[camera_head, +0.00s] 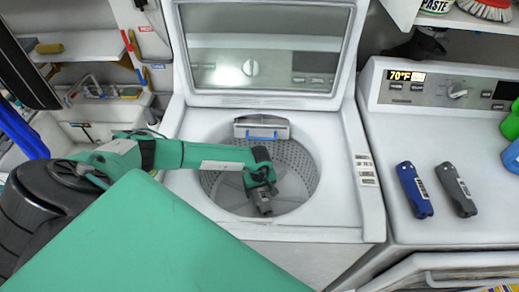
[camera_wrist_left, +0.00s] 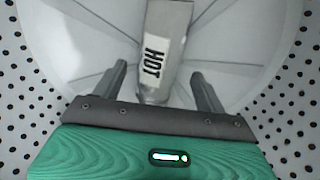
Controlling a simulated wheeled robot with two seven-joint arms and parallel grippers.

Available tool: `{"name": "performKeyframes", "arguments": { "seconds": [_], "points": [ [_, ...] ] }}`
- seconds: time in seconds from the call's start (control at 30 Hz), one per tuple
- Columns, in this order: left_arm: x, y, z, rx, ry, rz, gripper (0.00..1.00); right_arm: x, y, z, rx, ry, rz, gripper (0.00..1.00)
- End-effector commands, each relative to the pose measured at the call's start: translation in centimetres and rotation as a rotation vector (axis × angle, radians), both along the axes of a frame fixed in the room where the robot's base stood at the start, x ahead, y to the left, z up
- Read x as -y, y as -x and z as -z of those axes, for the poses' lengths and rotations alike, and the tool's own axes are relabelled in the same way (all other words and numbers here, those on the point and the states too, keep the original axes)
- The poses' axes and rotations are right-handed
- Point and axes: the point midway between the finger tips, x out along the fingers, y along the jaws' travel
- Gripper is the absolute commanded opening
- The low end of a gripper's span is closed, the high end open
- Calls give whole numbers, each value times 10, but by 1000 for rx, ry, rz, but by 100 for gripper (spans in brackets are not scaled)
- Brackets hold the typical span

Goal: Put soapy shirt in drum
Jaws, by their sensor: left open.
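The drum (camera_head: 225,190) is the round perforated metal tub of the open top-loading washer. It also fills the left wrist view, with white floor segments and dotted walls (camera_wrist_left: 25,105). My left gripper (camera_head: 263,208) reaches over the drum opening, pointing down. In the left wrist view my left gripper (camera_wrist_left: 163,85) is open. A grey piece labelled HOT (camera_wrist_left: 160,50) shows between and beyond its fingertips; I cannot tell whether it touches them. No soapy shirt can be made out in either view. My right gripper is not in view.
The washer's raised lid (camera_head: 260,60) stands behind the drum. A second machine (camera_head: 430,150) on the right carries a blue tool (camera_head: 414,190) and a grey tool (camera_head: 456,190). A sink (camera_head: 85,130) is at the left. The washer rim surrounds my left forearm's reach.

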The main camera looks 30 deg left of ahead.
Motion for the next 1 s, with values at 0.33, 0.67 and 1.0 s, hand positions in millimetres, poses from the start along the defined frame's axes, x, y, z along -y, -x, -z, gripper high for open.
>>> {"name": "performKeyframes", "arguments": {
  "seconds": [0.33,0.67,1.0],
  "points": [
    [-1,-1,-19,2,0,1,73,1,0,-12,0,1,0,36],
    [-1,-1,-84,5,0,2,73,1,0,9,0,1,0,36],
    [0,0,-129,1,1,0,73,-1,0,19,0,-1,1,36]
  ]
}}
